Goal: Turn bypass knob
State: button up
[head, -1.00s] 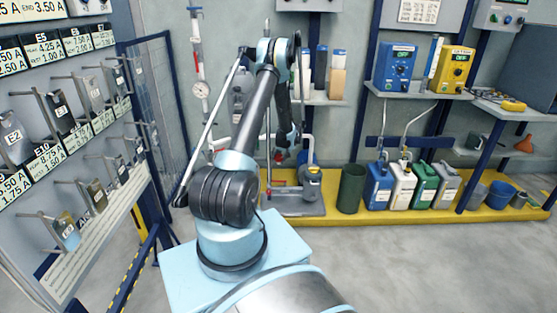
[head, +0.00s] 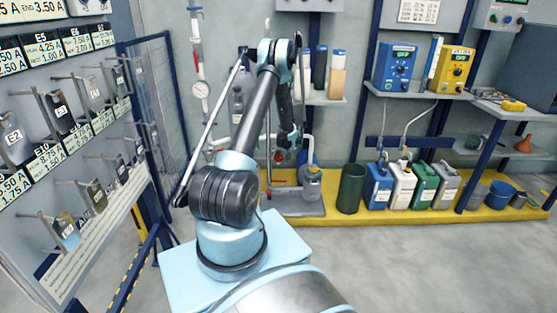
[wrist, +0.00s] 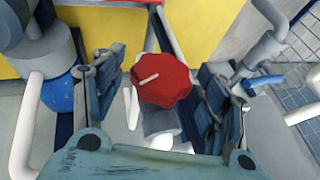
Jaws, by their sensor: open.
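The red bypass knob (wrist: 165,82) has a lobed rim and a pale pointer line across its face, angled up to the right. In the wrist view it lies between the two fingers of my gripper (wrist: 160,90), which are spread with one on either side. The fingers look apart from the knob, though depth is hard to judge. A white pipe and fitting show behind and below it. In the head view my gripper (head: 288,143) hangs in front of the pump stand at the wall, small and partly hidden by my arm.
White pipes (wrist: 26,130) flank the fingers. A grey pump body (head: 311,184) stands on the yellow plinth (head: 400,215). A dark green bin (head: 351,188) and several jugs stand to the right. A panel of hanging tags (head: 60,165) stands left. The floor at right is clear.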

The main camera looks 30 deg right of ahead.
jog(key=v, duration=1.2)
